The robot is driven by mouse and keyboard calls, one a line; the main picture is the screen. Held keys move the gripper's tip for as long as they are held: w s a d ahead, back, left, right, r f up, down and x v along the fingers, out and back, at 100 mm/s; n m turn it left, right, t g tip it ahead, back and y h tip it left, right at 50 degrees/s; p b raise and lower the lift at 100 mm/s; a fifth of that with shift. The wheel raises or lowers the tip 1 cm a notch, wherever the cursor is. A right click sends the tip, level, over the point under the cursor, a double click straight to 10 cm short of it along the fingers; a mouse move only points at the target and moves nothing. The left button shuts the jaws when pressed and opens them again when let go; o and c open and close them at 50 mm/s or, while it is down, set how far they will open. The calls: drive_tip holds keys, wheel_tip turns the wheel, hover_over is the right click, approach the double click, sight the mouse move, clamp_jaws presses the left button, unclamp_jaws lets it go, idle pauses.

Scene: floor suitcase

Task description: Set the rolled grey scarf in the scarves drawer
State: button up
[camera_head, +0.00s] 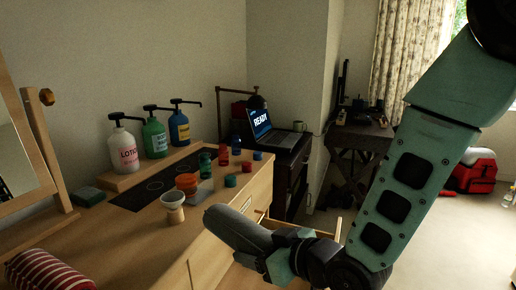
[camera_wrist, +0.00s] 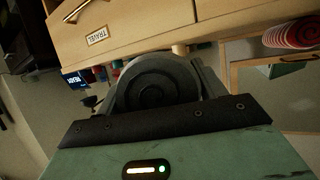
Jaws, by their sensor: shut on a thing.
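The rolled grey scarf (camera_head: 236,230) is held in my gripper (camera_head: 276,246) in the head view, in front of the wooden dresser, near its top edge. In the wrist view the scarf's spiral end (camera_wrist: 157,84) faces the camera, and my gripper (camera_wrist: 160,98) is shut on it. A drawer front labelled TRAVEL (camera_wrist: 97,37) shows in the wrist view. A pale wooden edge (camera_head: 326,229), perhaps of a pulled-out drawer, shows behind my arm in the head view. No scarves label is readable, and my arm hides much of the dresser front.
The dresser top (camera_head: 135,225) carries a red striped roll (camera_head: 48,272), pump bottles (camera_head: 155,138), a pale cup (camera_head: 173,207) and several small jars. A mirror (camera_head: 30,150) stands at left. A dark cabinet with a laptop (camera_head: 270,130) stands beyond. Open floor lies at right.

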drive_tip(key=w+d+f+m+t+h, duration=0.1)
drive_tip(key=w+d+f+m+h, duration=0.2)
drive_tip(key=d+f, duration=0.55)
drive_tip(key=w+d+f+m+t+h, duration=0.2)
drive_tip(key=w+d+f+m+h, duration=0.15)
drive_tip(key=d, duration=0.95)
drive_tip(key=w+d+f+m+t+h, duration=0.1)
drive_tip(key=w+d+f+m+h, duration=0.4)
drive_tip(key=d, duration=0.6)
drive_tip(key=s+r+n+y+p, duration=0.1)
drive_tip(key=s+r+n+p, duration=0.1)
drive_tip(key=s+r+p, duration=0.5)
wheel_tip(320, 180, up, 2)
drive_tip(key=shift+a+r+p, duration=0.1)
drive_tip(key=shift+a+p, duration=0.1)
drive_tip(key=shift+p, duration=0.3)
drive_tip(key=shift+a+y, duration=0.1)
drive_tip(key=shift+y, duration=0.15)
